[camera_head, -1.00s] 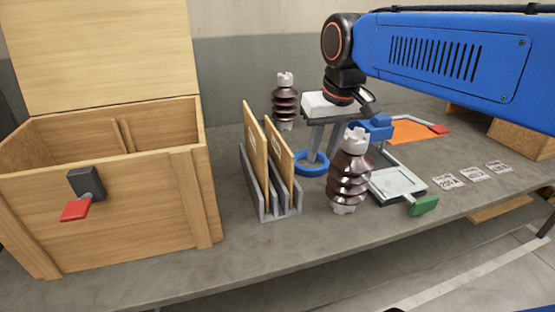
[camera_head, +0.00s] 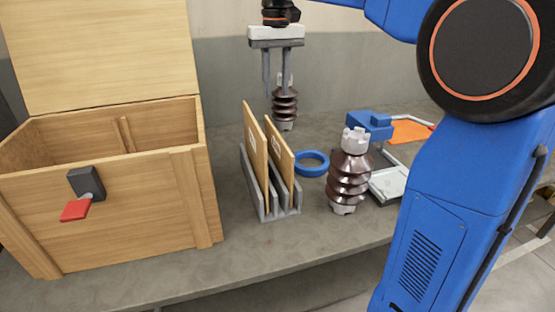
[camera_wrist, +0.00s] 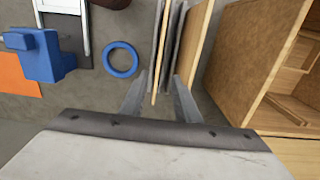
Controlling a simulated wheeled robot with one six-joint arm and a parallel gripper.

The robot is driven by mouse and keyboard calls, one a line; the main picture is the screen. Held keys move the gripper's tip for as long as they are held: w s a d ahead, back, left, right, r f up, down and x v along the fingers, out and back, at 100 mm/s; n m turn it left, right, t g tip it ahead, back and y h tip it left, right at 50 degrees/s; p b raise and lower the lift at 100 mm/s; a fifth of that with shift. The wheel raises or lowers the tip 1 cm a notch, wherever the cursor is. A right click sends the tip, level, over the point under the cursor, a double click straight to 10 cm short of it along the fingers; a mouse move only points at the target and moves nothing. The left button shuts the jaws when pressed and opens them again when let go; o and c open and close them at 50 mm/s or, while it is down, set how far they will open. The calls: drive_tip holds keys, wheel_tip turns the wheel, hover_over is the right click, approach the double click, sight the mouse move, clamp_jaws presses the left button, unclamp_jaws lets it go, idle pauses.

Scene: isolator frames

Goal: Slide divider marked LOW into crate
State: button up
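Two thin wooden dividers, a left one (camera_head: 255,145) and a right one (camera_head: 279,160), stand upright in a grey slotted rack (camera_head: 262,208). My gripper (camera_head: 276,90) is open and empty, fingers pointing down, above and behind the rack.
A brown ribbed insulator (camera_head: 349,175) stands right of the rack and another (camera_head: 285,105) behind it. A blue ring (camera_head: 312,164) lies between them. A red-handled latch (camera_head: 77,208) sticks out from the crate front. A blue block (camera_head: 370,125) and orange sheet (camera_head: 408,131) lie farther right.

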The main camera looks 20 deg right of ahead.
sight(277, 133)
drive_tip(key=f, duration=1.6)
drive_tip(key=shift+s+d+f, duration=0.1)
drive_tip(key=shift+s+f, duration=0.1)
drive_tip(key=shift+f, duration=0.05)
clamp_jaws()
idle(0.9)
